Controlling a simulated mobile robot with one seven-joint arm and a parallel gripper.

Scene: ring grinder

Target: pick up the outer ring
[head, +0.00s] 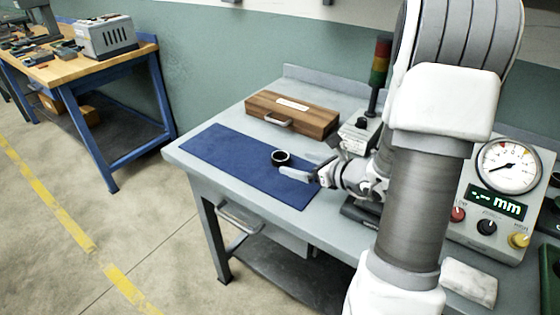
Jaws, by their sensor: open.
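A small dark ring (281,158), which looks like the outer ring, rests on the blue mat (224,155) on the grey workbench. My gripper (300,168) reaches in from the right, low over the mat, with its fingers pointing left toward the ring. The jaws are open. The fingertips are close to the ring's right side; I cannot tell whether they touch it or are around it. My arm hides part of the bench to the right.
A wooden case (320,121) lies behind the mat. A signal light (380,68) stands at the back. A gauge unit (500,190) with dial and knobs stands on the right. The mat's left part is clear. Another bench (150,45) stands at the far left.

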